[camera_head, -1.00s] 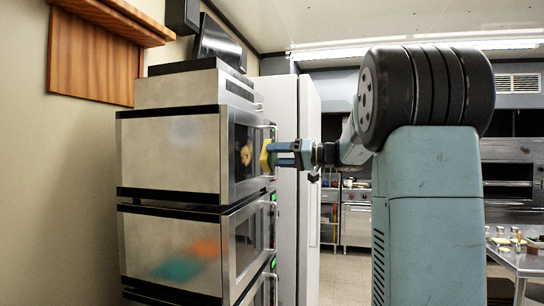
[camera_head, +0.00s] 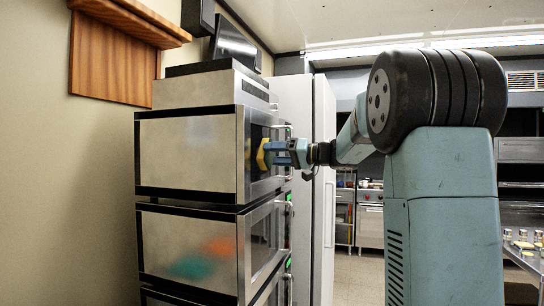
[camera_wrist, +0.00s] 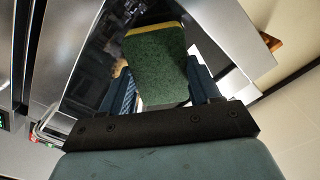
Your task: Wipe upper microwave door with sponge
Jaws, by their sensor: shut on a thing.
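My gripper (camera_head: 278,153) is shut on a sponge, yellow at its edge in the head view (camera_head: 262,154) and dark green on its face in the wrist view (camera_wrist: 157,68). The gripper reaches from the right to the upper microwave (camera_head: 188,155), the top one of the stack. Its glass door (camera_head: 257,135) faces right and the sponge is up against or very near it; I cannot tell whether it touches. In the wrist view the dark door glass (camera_wrist: 95,62) lies behind the sponge and mirrors part of it. A brownish patch (camera_wrist: 118,68) shows beside the sponge.
Another microwave (camera_head: 187,245) stands below, with a handle at its right edge. A tall white cabinet (camera_head: 318,190) stands just behind the stack. A wooden shelf (camera_head: 115,50) is on the left wall. A metal table (camera_head: 522,256) with small items is at the far right.

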